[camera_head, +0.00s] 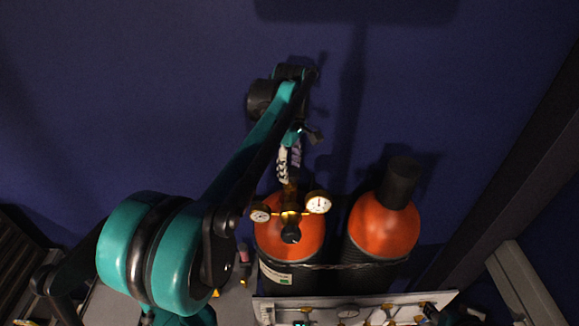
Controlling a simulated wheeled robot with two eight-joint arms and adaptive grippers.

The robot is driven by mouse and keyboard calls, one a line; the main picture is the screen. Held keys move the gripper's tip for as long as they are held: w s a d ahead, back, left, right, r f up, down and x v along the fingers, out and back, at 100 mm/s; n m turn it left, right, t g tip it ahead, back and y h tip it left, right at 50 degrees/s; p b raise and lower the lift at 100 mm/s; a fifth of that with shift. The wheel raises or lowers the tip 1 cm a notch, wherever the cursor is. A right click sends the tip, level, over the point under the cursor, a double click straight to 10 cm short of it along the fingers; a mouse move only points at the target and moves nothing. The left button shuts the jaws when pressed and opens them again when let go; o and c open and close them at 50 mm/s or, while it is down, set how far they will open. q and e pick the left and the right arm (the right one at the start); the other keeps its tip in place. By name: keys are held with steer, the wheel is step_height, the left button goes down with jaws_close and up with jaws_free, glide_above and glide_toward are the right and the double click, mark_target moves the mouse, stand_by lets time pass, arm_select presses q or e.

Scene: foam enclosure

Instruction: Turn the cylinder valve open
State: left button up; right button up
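Two orange-topped cylinders stand side by side at the lower middle. The left cylinder (275,240) carries a brass valve and regulator (290,207) with a left gauge (260,213), a right gauge (318,202) and a black knob (291,235). The right cylinder (385,228) has a black cap on top. Contact and finger opening cannot be made out. My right gripper does not show.
A pale panel (375,300) with small gauges and brass fittings lies along the bottom, in front of the cylinders. A chain runs around the cylinders. A dark blue wall (120,100) fills the back, and a dark post (520,160) slants at right.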

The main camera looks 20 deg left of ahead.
mark_target(291, 171)
arm_select(q)
steer(key=o, duration=0.4)
steer(key=shift+d, duration=0.15)
steer(key=shift+r, duration=0.15)
step_height(291, 171, up, 12)
steer(key=shift+f, duration=0.1)
stand_by(0.4)
